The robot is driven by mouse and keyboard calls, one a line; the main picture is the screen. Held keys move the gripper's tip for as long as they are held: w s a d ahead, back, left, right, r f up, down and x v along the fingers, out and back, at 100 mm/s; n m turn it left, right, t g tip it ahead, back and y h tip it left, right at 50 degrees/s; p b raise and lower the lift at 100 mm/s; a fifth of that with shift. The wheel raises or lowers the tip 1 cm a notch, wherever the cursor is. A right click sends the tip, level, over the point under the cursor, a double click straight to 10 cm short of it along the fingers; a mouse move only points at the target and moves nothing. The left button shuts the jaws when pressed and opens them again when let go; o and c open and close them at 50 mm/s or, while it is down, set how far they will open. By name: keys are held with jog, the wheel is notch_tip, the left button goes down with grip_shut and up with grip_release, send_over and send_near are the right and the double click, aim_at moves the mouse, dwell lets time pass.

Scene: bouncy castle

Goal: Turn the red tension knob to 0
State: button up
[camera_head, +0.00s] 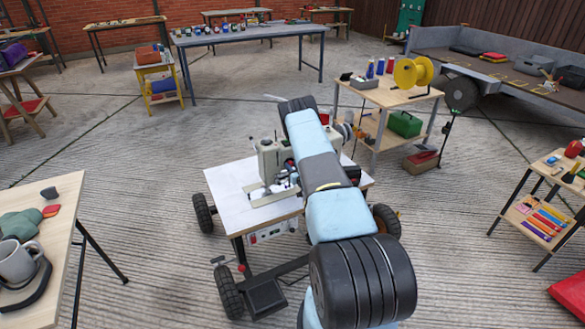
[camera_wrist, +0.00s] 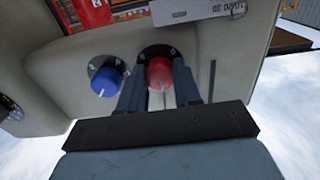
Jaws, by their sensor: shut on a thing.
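The red tension knob (camera_wrist: 159,72) sits on a black round base on the pale machine housing, in the middle of the wrist view. My gripper (camera_wrist: 158,80) has one dark finger on each side of it and is shut on it. A thin light mark shows on the knob's face, pointing down in the picture. The pale sewing machine (camera_head: 268,160) stands on a white-topped wheeled table in the head view, partly behind my arm. The knob and gripper are hidden there.
A blue knob (camera_wrist: 106,82) sits close to the left of the red one. A red part (camera_wrist: 92,12) and a pale labelled plate (camera_wrist: 190,10) are above. In the head view, a cart with a yellow spool (camera_head: 412,72) stands behind, and a table with a mug (camera_head: 17,262) is at left.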

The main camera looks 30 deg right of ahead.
jog(key=shift+c, duration=1.1)
jog(key=n, duration=2.6)
jog(key=shift+s+a+f+n, duration=0.1)
jog(key=shift+f+n, duration=0.15)
jog(key=shift+n, duration=0.15)
